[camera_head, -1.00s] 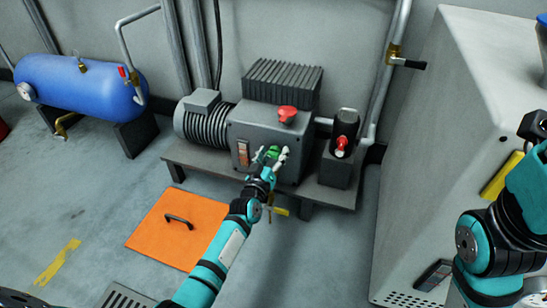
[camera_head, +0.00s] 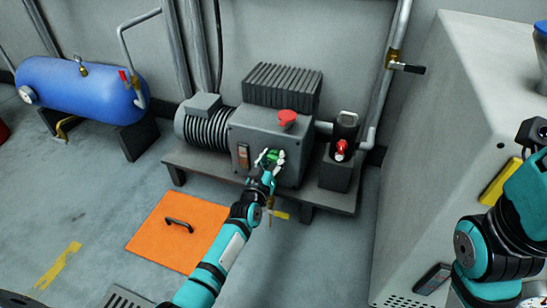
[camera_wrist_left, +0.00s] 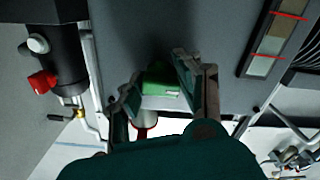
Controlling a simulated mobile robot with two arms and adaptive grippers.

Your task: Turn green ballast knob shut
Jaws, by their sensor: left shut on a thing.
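The green ballast knob (camera_head: 272,156) is on the front face of the grey pump housing (camera_head: 252,128). My left gripper (camera_head: 270,159) reaches it from the front and is shut on it. In the left wrist view the green knob (camera_wrist_left: 160,82) sits between the two fingers of the left gripper (camera_wrist_left: 155,92), with a pale mark on its side. Part of the knob is hidden behind the fingers. My right arm shows at the right edge of the head view, but its gripper fingers cannot be made out.
A red knob (camera_head: 287,118) sits on top of the housing. A black canister (camera_head: 343,135) with a red part stands to the right. A yellow-handled valve (camera_head: 278,214) is below the bench. An orange hatch (camera_head: 160,232) lies on the floor; a grey cabinet (camera_head: 440,130) stands right.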

